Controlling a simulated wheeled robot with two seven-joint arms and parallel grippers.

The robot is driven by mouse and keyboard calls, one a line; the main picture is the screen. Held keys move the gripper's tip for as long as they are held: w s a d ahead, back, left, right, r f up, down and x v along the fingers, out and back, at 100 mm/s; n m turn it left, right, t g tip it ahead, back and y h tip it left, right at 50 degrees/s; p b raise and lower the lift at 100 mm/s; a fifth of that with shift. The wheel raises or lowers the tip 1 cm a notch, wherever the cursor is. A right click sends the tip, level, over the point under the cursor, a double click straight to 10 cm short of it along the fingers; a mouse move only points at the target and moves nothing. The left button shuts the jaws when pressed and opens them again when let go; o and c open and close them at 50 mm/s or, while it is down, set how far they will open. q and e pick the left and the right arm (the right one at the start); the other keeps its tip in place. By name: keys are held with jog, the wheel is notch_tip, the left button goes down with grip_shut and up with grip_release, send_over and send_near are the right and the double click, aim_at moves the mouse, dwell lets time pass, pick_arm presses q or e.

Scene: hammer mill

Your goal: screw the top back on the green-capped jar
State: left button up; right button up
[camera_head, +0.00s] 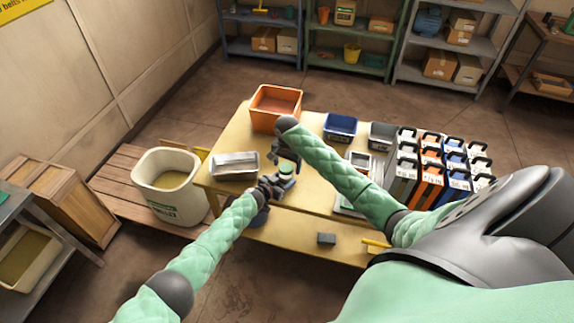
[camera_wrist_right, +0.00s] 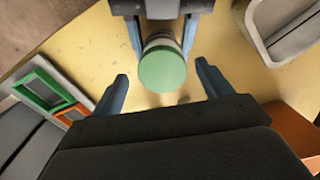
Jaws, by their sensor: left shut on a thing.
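The jar (camera_wrist_right: 164,36) stands out between the two blue fingers of my left gripper (camera_wrist_right: 163,32), which is shut on it at the top of the right wrist view. Its round green cap (camera_wrist_right: 163,72) faces the right wrist camera and sits over the jar's end; I cannot tell how tightly it is seated. In the head view the green cap (camera_head: 286,169) shows small above the yellow table, beside my left gripper (camera_head: 272,186). My right gripper (camera_wrist_right: 162,80) is open, its fingers apart on either side of the cap and not visibly touching it.
On the table (camera_head: 238,135) are a grey metal tin (camera_head: 235,166), an orange crate (camera_head: 262,112), a blue bin (camera_head: 340,127), a grey bin (camera_head: 382,136) and rows of labelled cases (camera_head: 430,185). A white bucket (camera_head: 167,200) stands left of the table.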

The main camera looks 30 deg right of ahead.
pick_arm(q)
jog(key=shift+d, duration=0.1)
pick_arm(e)
jog(key=n, duration=0.3)
jog(key=shift+w+a, duration=0.1)
jog(key=shift+w, duration=0.05)
jog(key=shift+n, duration=1.1)
jog(key=n, duration=1.1)
jog(key=shift+n, duration=2.2)
